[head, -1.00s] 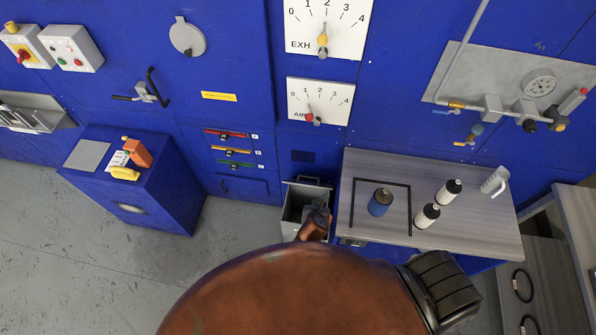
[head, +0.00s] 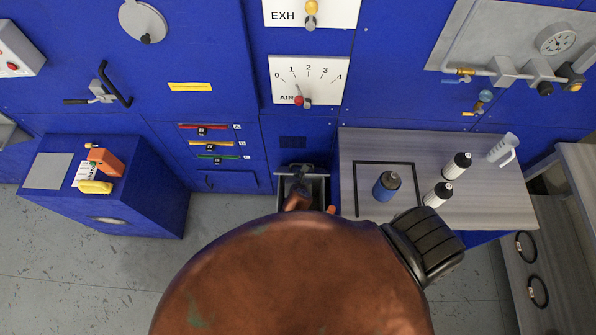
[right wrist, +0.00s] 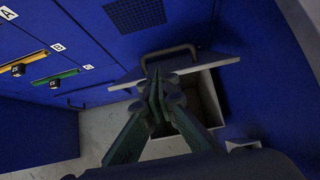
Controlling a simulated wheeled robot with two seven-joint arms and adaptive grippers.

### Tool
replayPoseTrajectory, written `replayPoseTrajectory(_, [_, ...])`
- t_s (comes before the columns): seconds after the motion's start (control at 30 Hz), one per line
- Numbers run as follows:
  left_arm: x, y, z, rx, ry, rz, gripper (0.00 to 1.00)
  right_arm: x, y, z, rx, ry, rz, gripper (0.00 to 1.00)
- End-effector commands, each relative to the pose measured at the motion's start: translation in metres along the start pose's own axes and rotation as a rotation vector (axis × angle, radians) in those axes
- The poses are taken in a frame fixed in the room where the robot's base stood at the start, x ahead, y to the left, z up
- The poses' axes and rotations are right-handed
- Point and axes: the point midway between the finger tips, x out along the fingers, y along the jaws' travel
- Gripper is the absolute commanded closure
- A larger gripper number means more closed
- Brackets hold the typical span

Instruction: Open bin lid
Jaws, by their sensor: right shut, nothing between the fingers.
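The grey bin (head: 319,190) stands against the blue cabinet, left of the table. Its open mouth also shows in the right wrist view (right wrist: 207,98). The grey lid (right wrist: 185,68) is raised at the back of the mouth, with a dark handle (right wrist: 168,50) along its far edge. My right gripper (right wrist: 155,84) is shut and empty. Its fingertips overlap the lid and the bin mouth in the right wrist view; I cannot tell whether they touch the lid. In the head view the right gripper (head: 301,174) is over the bin and hides part of it. My left gripper is not in view.
The table (head: 450,212) with a blue bottle (head: 386,187) and two black-and-white bottles stands close on the bin's right. A blue cabinet (head: 140,190) stands at left. Colored drawer handles (head: 203,128) are on the wall left of the bin. Grey floor is clear between.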

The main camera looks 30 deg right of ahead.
Motion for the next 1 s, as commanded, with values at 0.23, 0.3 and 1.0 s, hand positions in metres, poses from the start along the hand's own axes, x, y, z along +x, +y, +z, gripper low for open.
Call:
replayPoseTrajectory(0.23, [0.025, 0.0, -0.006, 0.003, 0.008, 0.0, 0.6, 0.019, -0.002, -0.018, 0.001, 0.002, -0.003, 1.0])
replayPoseTrajectory(0.3, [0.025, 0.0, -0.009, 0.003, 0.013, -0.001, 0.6, 0.024, -0.002, -0.018, 0.001, 0.002, -0.004, 1.0])
replayPoseTrajectory(1.0, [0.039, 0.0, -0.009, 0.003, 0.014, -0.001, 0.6, 0.116, -0.003, -0.018, 0.002, 0.002, -0.004, 1.0])
